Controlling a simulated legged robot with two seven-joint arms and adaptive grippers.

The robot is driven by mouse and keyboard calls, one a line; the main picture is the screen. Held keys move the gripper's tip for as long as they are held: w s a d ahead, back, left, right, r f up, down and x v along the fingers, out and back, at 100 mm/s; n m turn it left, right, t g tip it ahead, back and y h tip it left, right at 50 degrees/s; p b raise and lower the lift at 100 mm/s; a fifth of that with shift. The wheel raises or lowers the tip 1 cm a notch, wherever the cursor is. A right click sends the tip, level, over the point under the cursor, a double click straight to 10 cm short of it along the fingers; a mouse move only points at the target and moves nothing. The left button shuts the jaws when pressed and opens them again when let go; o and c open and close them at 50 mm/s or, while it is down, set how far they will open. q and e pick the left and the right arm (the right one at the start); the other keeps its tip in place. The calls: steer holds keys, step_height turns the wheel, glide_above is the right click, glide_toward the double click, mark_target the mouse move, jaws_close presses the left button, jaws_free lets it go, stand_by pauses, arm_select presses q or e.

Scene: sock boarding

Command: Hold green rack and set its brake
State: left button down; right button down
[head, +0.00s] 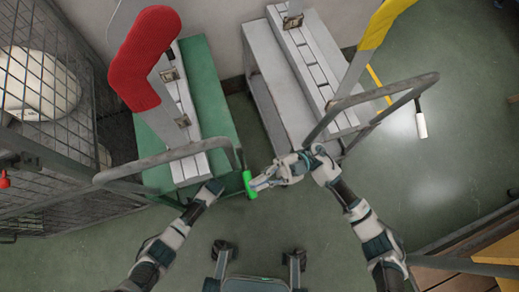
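The green rack (214,107) stands at the left, with a green top, a pale slotted rail and a grey tube push handle (150,161) at its near end. A leg form wearing a red sock (145,55) rises from it. A brake lever with a bright green grip (249,186) is at the rack's near right corner. My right gripper (257,184) is at the green grip, its tips touching or almost touching it; whether it is closed around it is unclear. My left gripper (214,187) is at the rack's near edge, below the tube handle; its fingers are too small to read.
A grey rack (268,75) with a yellow sock (384,24) stands to the right, its tube handle close to my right arm. A white-gripped lever (421,124) sticks out beside it. A wire mesh cage (70,125) is at the far left. Open green floor (450,165) lies right.

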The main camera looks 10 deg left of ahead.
arm_select(q)
steer(key=shift+s+d+f, duration=0.1)
steer(key=shift+s+d, duration=0.05)
arm_select(e)
steer(key=w+d+f, duration=0.1)
steer(key=w+d, duration=0.3)
steer(key=d, duration=0.4)
steer(key=shift+w+d+f, duration=0.15)
steer(key=shift+w, duration=0.15)
arm_select(q)
steer(key=c, duration=1.2)
jaws_free()
